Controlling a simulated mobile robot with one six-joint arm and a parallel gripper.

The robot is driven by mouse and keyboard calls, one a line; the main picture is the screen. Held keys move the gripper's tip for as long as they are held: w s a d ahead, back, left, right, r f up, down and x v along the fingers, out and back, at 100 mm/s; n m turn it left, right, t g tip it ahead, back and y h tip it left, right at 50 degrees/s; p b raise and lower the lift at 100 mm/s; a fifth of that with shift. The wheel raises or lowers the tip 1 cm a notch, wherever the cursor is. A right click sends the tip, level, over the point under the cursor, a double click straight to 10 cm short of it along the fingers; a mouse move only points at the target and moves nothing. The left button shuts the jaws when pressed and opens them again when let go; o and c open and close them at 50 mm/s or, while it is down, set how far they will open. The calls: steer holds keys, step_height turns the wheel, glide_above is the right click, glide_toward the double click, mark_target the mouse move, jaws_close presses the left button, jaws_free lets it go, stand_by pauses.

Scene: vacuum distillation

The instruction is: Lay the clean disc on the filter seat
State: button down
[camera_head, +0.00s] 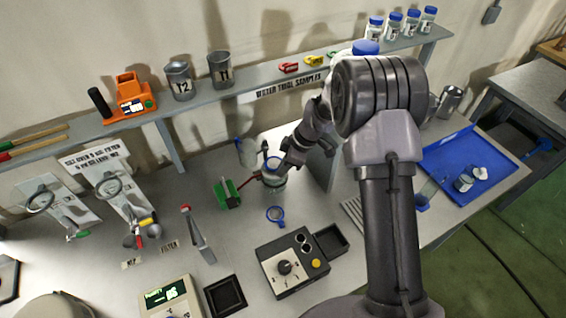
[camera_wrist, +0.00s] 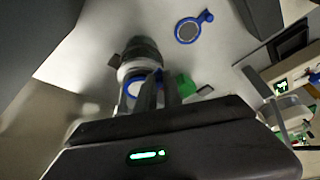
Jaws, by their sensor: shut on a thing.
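My gripper (camera_wrist: 158,88) is shut on a blue-rimmed disc (camera_wrist: 136,88) with a pale face, partly hidden by the fingers. In the head view my gripper (camera_head: 281,168) reaches down at a clear, round vessel (camera_head: 273,181), which seems to carry the filter seat. Blue shows at the vessel's top. The vessel also shows just beyond the fingers in the wrist view (camera_wrist: 138,56). I cannot tell whether the held disc touches the seat. A second blue-rimmed disc (camera_head: 275,214) with a grey face lies flat on the bench in front of the vessel; it also shows in the wrist view (camera_wrist: 188,30).
A green block (camera_head: 228,194) stands left of the vessel, with a red part reaching towards it. A black control box (camera_head: 290,264) is in front. A blue tray (camera_head: 470,150) lies to the right. A shelf (camera_head: 230,92) with cups and bottles runs behind.

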steer(key=shift+f+b, duration=0.6)
steer(key=shift+b, duration=0.15)
stand_by(0.3)
steer(key=c, duration=1.4)
jaws_free()
